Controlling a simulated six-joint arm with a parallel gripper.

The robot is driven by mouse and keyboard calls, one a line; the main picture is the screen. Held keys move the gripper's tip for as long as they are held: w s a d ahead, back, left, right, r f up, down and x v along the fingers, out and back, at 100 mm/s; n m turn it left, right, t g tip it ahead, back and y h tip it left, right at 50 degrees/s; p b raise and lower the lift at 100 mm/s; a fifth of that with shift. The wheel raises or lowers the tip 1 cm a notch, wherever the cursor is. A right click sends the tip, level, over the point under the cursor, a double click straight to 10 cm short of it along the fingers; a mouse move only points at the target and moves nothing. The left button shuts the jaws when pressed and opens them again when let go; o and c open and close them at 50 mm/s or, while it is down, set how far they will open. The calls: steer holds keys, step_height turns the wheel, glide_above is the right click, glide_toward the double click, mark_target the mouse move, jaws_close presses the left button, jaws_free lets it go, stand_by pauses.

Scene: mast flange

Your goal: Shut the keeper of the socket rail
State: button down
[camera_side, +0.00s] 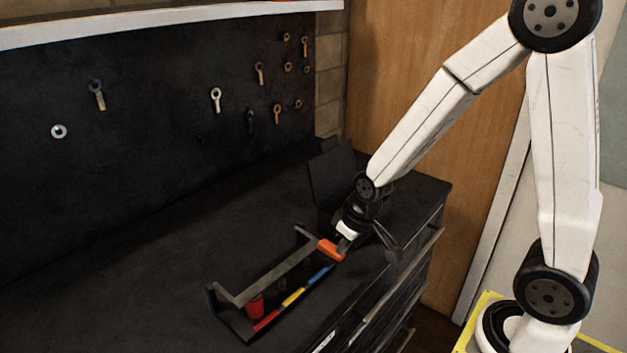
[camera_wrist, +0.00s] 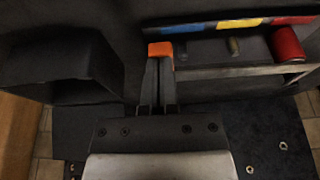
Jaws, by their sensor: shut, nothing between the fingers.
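The socket rail (camera_side: 238,322) is a long dark tray on the bench with red, yellow and blue strips along its near side; its strips also show at the top of the wrist view (camera_wrist: 238,23). A red socket (camera_side: 255,306) stands at its left end, and darker small pieces sit farther along. A grey bar (camera_side: 275,271) runs along the far side. An orange piece (camera_side: 329,249), apparently the keeper, is at the right end. My gripper (camera_side: 343,243) is shut and empty, its tips right at the orange piece (camera_wrist: 160,49). Contact is unclear.
A dark upright panel (camera_side: 332,177) stands behind my gripper. A dark box-like form (camera_wrist: 62,62) lies left of the fingers in the wrist view. Drawer handles (camera_side: 375,310) stick out at the bench front. The bench left of the rail is clear.

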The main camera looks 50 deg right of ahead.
steer(key=shift+s+f, duration=0.2)
steer(key=shift+s, duration=0.15)
steer(key=v, duration=0.8)
steer(key=shift+w, duration=0.4)
steer(key=shift+r, duration=0.1)
steer(key=s+a+f+g, duration=0.1)
steer(key=s+f, duration=0.3)
steer(key=f, duration=0.1)
steer(key=shift+a, duration=0.4)
